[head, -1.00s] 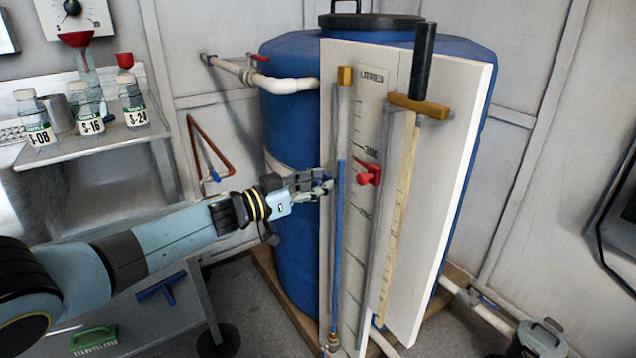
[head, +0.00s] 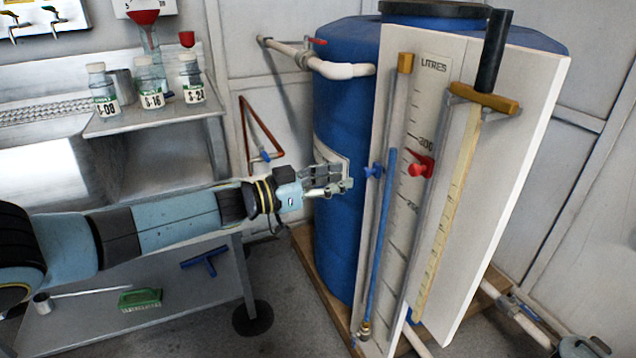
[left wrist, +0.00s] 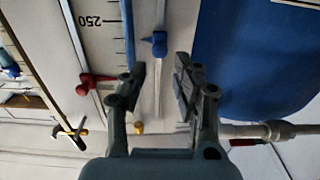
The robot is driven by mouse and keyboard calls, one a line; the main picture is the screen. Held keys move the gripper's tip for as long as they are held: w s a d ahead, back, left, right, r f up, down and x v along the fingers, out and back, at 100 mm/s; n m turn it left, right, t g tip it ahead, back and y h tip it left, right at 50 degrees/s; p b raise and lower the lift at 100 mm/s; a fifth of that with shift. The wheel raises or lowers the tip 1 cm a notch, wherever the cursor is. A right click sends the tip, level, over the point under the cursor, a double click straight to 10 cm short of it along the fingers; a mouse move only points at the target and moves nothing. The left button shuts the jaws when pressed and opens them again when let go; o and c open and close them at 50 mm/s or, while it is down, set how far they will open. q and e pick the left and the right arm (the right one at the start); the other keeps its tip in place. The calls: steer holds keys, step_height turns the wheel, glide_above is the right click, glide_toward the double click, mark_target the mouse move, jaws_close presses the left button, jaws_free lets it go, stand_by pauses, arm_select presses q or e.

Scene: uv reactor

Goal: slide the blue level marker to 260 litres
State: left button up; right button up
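The blue level marker (head: 374,170) sits on the thin rail at the left edge of the white gauge board (head: 520,150), beside the tube with blue liquid (head: 382,220). It also shows in the left wrist view (left wrist: 159,43), just beyond my fingertips. There the scale is upside down, and the marker stands a little above the 250 label (left wrist: 97,21); its exact reading cannot be told. My left gripper (head: 345,187) is left of the marker; in the left wrist view it (left wrist: 160,75) is open and empty, with a gap to the marker. My right gripper is out of view.
A red marker (head: 420,166) sits on the scale right of the blue one. The blue tank (head: 340,220) stands behind the board. A white pipe with a red valve handle (head: 319,42) is above left. Bottles (head: 151,90) stand on a shelf at the left.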

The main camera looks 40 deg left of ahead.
arm_select(q)
steer(key=v, duration=0.4)
steer(key=shift+s+a, duration=0.15)
steer(key=shift+s, duration=0.25)
steer(key=s+d+f+n+g+y, duration=0.1)
steer(key=s+f+n+g+y, duration=0.1)
steer(key=s+f, duration=0.65)
steer(key=s+d+f+n+g+y, duration=0.1)
steer(key=s+f+n+g+y, duration=0.3)
steer(key=f, duration=0.8)
steer(key=s+d+f+n+y, duration=0.1)
steer(key=s+f, duration=0.6)
steer(key=f, duration=0.3)
steer(key=s+d+f+m+g, duration=0.1)
steer(key=s+d+f+g, duration=0.1)
steer(key=s, duration=0.7)
steer(key=s+d+f+m+g, duration=0.1)
steer(key=s+f+g, duration=0.3)
steer(key=s, duration=0.5)
steer(key=s+d+f+m+g, duration=0.1)
steer(key=s+d+f+g, duration=0.2)
steer(key=s+f, duration=0.4)
steer(key=s+g, duration=0.1)
steer(key=s, duration=0.1)
steer(key=shift+s+d+y, duration=0.25)
steer(key=shift+s+y, duration=0.05)
steer(key=shift+s, duration=0.05)
